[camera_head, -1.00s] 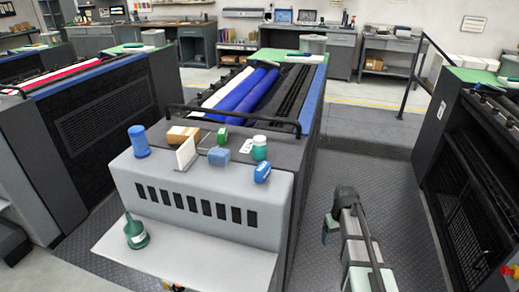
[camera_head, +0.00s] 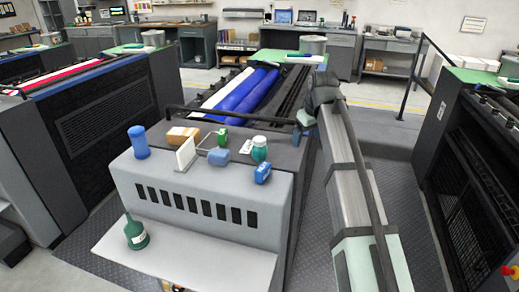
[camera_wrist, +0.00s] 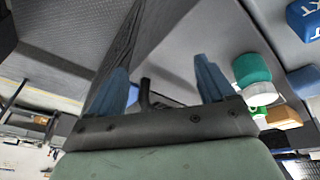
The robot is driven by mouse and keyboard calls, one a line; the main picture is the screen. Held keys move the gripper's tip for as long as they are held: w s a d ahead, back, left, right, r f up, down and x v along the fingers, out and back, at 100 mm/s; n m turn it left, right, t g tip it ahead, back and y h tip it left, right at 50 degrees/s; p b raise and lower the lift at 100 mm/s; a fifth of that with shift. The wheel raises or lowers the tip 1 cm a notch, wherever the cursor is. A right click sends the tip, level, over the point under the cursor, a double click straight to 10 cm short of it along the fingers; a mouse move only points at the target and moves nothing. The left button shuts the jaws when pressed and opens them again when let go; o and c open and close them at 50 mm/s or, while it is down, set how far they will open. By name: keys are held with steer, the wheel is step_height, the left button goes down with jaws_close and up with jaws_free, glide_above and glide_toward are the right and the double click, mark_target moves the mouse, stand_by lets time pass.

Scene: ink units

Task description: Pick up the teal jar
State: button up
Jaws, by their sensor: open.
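The teal jar (camera_head: 259,153) has a white lid and stands upright on the grey top of the press unit, near its right edge. In the wrist view the teal jar (camera_wrist: 251,69) shows at the right, just outside my right-hand finger. My gripper (camera_head: 306,117) is above and to the right of the jar in the head view, apart from it. In the wrist view my gripper (camera_wrist: 160,82) has its two blue fingers spread, with nothing held between them.
Close to the jar are a blue box (camera_head: 218,157), a small green item (camera_head: 222,137), a blue item (camera_head: 263,173) and a cardboard box (camera_head: 182,135). A blue cylinder (camera_head: 139,142) stands further left. A green bottle (camera_head: 137,235) stands on the lower shelf. A black rail (camera_head: 230,118) runs behind.

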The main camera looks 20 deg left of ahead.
steer(key=n+y, duration=0.1)
steer(key=y, duration=0.1)
glide_toward(258, 147)
steer(key=w+d+r, duration=0.2)
steer(key=a, duration=0.1)
steer(key=shift+s+a+x, duration=0.1)
steer(key=shift+s+x, duration=0.05)
steer(key=shift+x, duration=2.15)
steer(key=shift+s+a+x, duration=0.1)
steer(key=shift+x, duration=2.2)
steer(key=shift+s+a+x, duration=0.1)
steer(key=shift+s+x, duration=0.05)
steer(key=shift+x, duration=2.1)
steer(key=shift+c, duration=0.4)
steer(key=c, duration=1)
